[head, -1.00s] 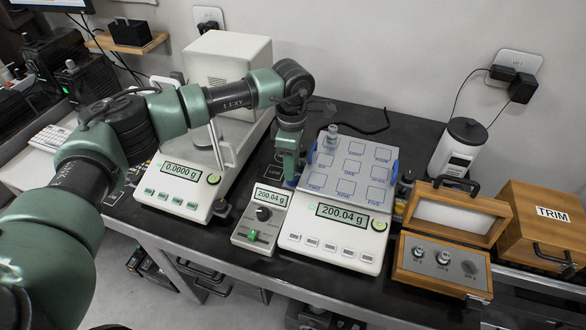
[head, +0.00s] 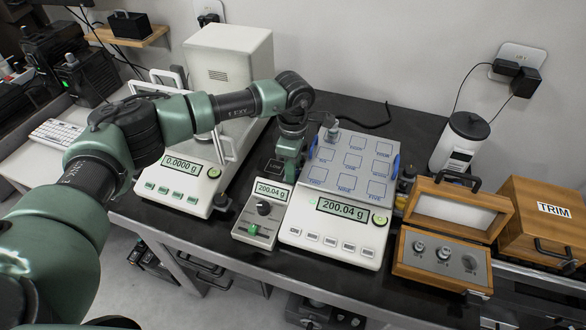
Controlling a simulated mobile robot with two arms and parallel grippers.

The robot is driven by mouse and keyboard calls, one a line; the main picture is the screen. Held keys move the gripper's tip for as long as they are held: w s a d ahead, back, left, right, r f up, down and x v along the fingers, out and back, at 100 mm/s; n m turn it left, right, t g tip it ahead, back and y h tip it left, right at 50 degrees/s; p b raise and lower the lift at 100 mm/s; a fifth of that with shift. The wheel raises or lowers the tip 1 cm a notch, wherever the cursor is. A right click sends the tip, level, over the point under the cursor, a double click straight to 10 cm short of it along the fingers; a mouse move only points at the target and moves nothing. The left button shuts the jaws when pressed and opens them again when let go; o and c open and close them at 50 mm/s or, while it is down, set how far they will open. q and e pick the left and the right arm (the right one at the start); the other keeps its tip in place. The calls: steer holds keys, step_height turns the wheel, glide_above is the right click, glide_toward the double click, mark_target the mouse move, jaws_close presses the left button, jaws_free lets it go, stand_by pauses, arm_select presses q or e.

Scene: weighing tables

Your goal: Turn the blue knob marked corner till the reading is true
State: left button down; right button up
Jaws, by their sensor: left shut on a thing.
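The balance (head: 335,235) has a wide platform marked with several squares, and its display (head: 342,209) reads 200.04 g. A metal weight (head: 332,134) stands on the platform's far left square. A blue knob (head: 396,166) shows at the platform's right side. My left gripper (head: 291,168) reaches down at the platform's left edge, shut on a blue knob there that is mostly hidden by the fingers. The knob labels are too small to read. A small grey box (head: 262,217) with a dark dial also reads 200.04 g. My right gripper is out of view.
A second balance (head: 180,185) reading 0.0000 g stands on the left. A wooden weight case (head: 443,258) with its lid up and a wooden box marked TRIM (head: 545,220) are on the right. A white jar (head: 459,145) stands behind them.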

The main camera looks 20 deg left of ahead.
arm_select(q)
steer(key=shift+w+f+m+b, duration=0.1)
steer(key=shift+f+m+b, duration=0.2)
steer(key=shift+m+b, duration=0.85)
steer(key=shift+r+m+b, duration=0.25)
steer(key=shift+m+b, duration=0.2)
steer(key=shift+m, duration=0.1)
steer(key=shift+r, duration=0.1)
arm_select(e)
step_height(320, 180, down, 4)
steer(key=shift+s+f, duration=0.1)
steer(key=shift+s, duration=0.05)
arm_select(q)
steer(key=c, duration=1.3)
jaws_free()
steer(key=shift+c, duration=0.2)
steer(key=shift+r+b, duration=0.55)
steer(key=shift+r, duration=3.35)
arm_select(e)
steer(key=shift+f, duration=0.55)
